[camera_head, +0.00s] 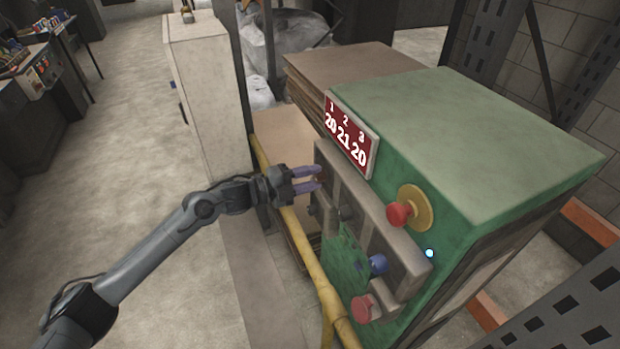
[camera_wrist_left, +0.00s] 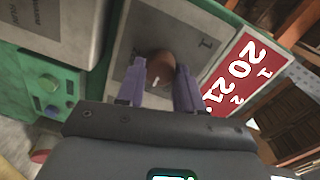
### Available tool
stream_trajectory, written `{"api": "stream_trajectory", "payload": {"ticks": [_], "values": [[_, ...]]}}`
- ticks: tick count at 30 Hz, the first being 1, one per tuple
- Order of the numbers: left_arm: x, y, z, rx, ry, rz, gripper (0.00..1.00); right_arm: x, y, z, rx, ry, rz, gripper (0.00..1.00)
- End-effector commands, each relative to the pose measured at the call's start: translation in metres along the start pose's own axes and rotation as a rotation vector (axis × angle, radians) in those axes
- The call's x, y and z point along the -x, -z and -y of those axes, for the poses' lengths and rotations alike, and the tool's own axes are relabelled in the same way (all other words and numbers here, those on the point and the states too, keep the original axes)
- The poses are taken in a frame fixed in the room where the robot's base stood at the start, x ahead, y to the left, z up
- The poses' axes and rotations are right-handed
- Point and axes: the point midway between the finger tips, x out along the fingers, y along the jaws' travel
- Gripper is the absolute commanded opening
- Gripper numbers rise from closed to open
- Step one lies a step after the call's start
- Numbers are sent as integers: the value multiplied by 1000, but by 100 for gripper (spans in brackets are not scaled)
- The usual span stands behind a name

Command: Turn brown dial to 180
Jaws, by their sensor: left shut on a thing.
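The brown dial (camera_wrist_left: 160,69) sits on a grey panel marked 1 in the left wrist view, with a small white mark on its face. My left gripper (camera_wrist_left: 159,88) has its purple fingers on either side of the dial and is shut on it. In the head view my left gripper (camera_head: 318,178) reaches the far end of the grey control panel (camera_head: 372,222), and the dial is mostly hidden behind the fingers. The red display (camera_head: 352,134) reads 20 under 1, 21 under 2 and 20 under 3. My right gripper is not in view.
The green machine (camera_head: 470,140) carries a red emergency button (camera_head: 399,214) on a yellow base, a blue knob (camera_head: 378,264) and a red knob (camera_head: 362,308). A yellow rail (camera_head: 318,270) runs along its front. A pale cabinet (camera_head: 208,90) stands behind my left arm.

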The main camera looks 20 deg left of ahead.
Motion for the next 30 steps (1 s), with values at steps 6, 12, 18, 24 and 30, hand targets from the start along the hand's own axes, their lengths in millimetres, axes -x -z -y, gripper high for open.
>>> {"api": "stream_trajectory", "payload": {"ticks": [6,12,18,24,30], "values": [[0,0,0,1,-1,1,6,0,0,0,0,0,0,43],[0,0,0,1,-1,1,62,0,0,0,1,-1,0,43],[0,0,0,1,0,0,62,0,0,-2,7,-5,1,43],[7,-1,0,2,-1,1,62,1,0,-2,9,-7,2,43],[34,-1,-1,1,-3,3,62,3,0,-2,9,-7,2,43]]}}
